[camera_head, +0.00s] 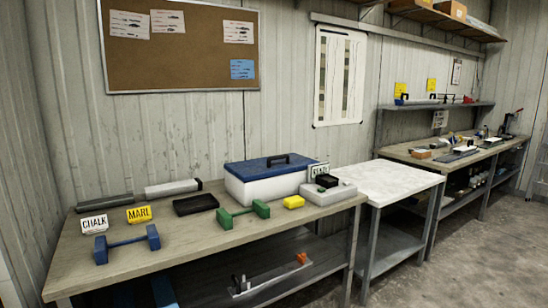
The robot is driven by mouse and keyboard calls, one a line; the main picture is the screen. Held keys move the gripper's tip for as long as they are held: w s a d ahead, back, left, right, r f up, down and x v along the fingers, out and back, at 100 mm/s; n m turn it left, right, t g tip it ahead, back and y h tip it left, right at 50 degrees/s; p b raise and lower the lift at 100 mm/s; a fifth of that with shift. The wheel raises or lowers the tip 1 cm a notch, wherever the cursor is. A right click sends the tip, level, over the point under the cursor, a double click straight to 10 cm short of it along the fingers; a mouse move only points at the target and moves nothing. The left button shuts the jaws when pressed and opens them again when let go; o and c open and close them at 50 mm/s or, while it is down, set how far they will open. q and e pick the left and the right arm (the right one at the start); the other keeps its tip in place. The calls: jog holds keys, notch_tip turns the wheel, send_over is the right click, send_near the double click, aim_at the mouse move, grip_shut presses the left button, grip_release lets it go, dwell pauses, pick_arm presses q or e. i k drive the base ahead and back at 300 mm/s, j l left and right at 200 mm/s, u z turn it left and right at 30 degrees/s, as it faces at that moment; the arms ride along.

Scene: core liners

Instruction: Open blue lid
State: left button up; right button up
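A white box (262,189) with a blue lid (270,165) stands at the back of the near workbench, right of its middle. The lid has a dark handle (279,159) on top and lies flat on the box, closed. A small white card sign (318,171) stands by the box's right end. Neither of my grippers is in view.
On the workbench (190,256) are a blue dumbbell-shaped object (127,243), a green one (243,214), a black tray (195,204), a yellow block (294,202), a grey device (328,193) and CHALK (94,223) and MARL (139,214) signs. A white-topped table (384,181) stands to the right, its top clear.

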aim_at(262, 168)
jog(key=i+l+u, duration=0.1)
jog(key=i+l, duration=0.15)
jog(key=i+l+u, duration=0.1)
jog(key=l, duration=0.35)
jog(key=i+l, duration=0.3)
jog(key=i+l+u, duration=0.15)
jog(key=l, duration=0.3)
jog(key=i+l+u, duration=0.1)
jog(key=i+l, duration=0.15)
jog(key=l, duration=0.15)
